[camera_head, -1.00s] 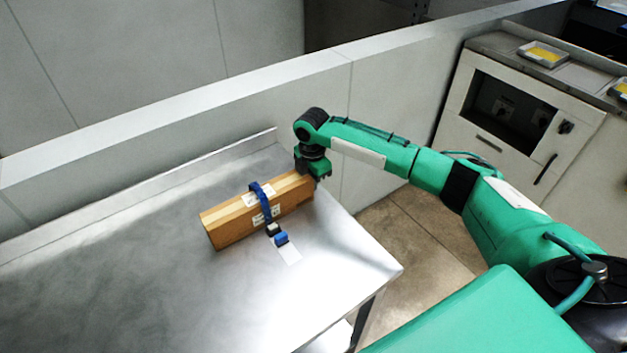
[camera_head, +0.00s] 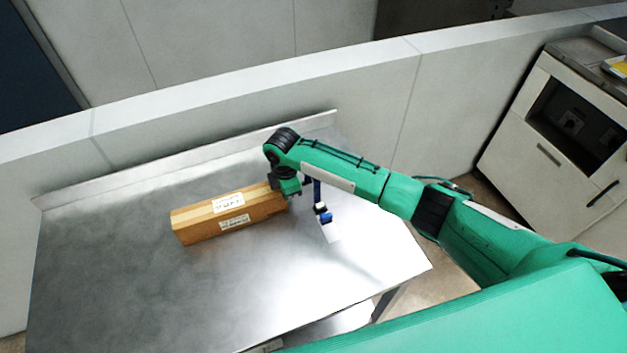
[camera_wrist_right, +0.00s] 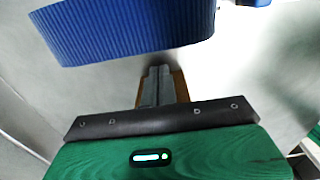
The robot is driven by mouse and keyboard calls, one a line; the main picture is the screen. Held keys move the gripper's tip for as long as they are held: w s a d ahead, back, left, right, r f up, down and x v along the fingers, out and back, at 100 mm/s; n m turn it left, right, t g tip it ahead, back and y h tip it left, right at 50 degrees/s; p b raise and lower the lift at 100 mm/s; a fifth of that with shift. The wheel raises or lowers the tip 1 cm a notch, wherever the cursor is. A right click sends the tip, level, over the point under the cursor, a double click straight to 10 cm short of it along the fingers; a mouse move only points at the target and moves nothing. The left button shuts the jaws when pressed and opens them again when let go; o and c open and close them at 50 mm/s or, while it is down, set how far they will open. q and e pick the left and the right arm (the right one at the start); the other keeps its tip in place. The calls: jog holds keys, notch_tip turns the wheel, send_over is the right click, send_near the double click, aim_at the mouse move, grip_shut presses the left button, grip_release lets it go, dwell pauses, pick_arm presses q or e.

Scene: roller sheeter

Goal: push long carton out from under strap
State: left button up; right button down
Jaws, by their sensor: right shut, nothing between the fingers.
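The long brown carton (camera_head: 215,219) with white labels lies on the metal table in the head view. The blue strap (camera_head: 317,192) with its buckle (camera_head: 324,216) stands right of the carton, apart from it. My right gripper (camera_head: 290,197) is shut and empty at the carton's right end, between carton and strap. In the right wrist view the ribbed blue strap (camera_wrist_right: 130,30) crosses the top, and the shut fingers (camera_wrist_right: 158,75) cover most of the brown carton end (camera_wrist_right: 181,86). Whether the fingertips touch the carton is hidden. My left gripper is out of view.
The metal table (camera_head: 110,260) is clear left and in front of the carton. A raised rim (camera_head: 200,150) and a pale wall (camera_head: 230,95) run behind it. A white cabinet (camera_head: 540,140) stands off to the right.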

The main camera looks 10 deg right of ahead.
aim_at(265, 201)
jog(key=a, duration=0.4)
jog(key=s+a, duration=0.1)
jog(key=a, duration=0.1)
jog(key=shift+a, duration=0.4)
jog(key=shift+d+p, duration=0.15)
jog(key=shift+p, duration=0.15)
